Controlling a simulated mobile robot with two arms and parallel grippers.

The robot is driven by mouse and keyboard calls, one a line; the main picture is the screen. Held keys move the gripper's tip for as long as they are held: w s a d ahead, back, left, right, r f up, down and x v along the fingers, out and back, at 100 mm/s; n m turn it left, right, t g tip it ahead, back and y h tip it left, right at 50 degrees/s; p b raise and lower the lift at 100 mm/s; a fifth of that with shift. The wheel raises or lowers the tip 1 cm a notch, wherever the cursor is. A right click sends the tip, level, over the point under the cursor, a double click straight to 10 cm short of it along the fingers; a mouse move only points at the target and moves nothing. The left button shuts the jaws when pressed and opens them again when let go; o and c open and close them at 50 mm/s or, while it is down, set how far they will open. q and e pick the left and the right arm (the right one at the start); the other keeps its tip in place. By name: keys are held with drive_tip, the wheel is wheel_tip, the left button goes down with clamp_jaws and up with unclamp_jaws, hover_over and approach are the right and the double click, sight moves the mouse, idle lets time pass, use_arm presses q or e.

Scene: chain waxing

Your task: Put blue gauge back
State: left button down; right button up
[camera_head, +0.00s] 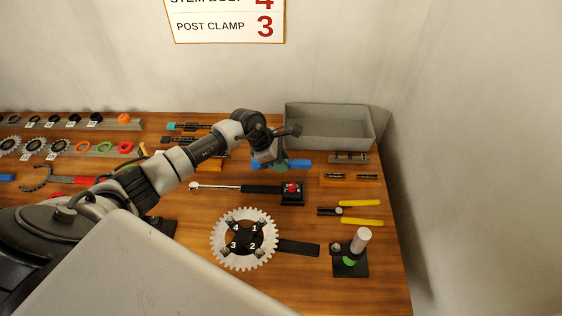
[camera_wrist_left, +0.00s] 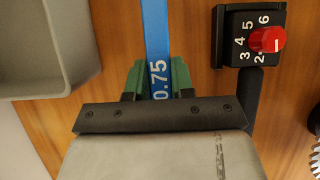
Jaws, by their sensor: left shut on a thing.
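A blue gauge (camera_head: 300,164) marked 0.75 is in the jaws of my left gripper (camera_head: 281,166), in front of the grey bin in the head view. In the left wrist view the blue gauge (camera_wrist_left: 156,40) runs upward between the green fingertips (camera_wrist_left: 157,82), which are shut on it. Its lower end is hidden by the gripper there. I cannot tell whether it touches the table. My right gripper is not in view.
A grey bin (camera_head: 322,143) stands behind the gripper. A torque wrench (camera_head: 250,189) and a red-knobbed block (camera_head: 292,190) lie in front. Nearby are a chainring (camera_head: 218,238), yellow-handled pliers (camera_head: 360,222), a post stand (camera_head: 350,268) and small wooden racks (camera_head: 350,183).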

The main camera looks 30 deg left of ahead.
use_arm(q)
drive_tip(key=shift+f, duration=0.15)
drive_tip(key=c, duration=1.3)
unclamp_jaws()
drive_tip(key=shift+o, duration=1.6)
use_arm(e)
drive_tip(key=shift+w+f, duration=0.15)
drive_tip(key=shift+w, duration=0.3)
use_arm(q)
drive_tip(key=shift+r, duration=0.25)
drive_tip(key=b+v, duration=0.4)
drive_tip(key=v, duration=0.6)
drive_tip(key=shift+s+a+r, duration=0.1)
drive_tip(key=shift+a+r, duration=0.1)
drive_tip(key=shift+s+a+r, duration=0.15)
drive_tip(key=shift+a+r, duration=0.05)
drive_tip(key=shift+r, duration=0.4)
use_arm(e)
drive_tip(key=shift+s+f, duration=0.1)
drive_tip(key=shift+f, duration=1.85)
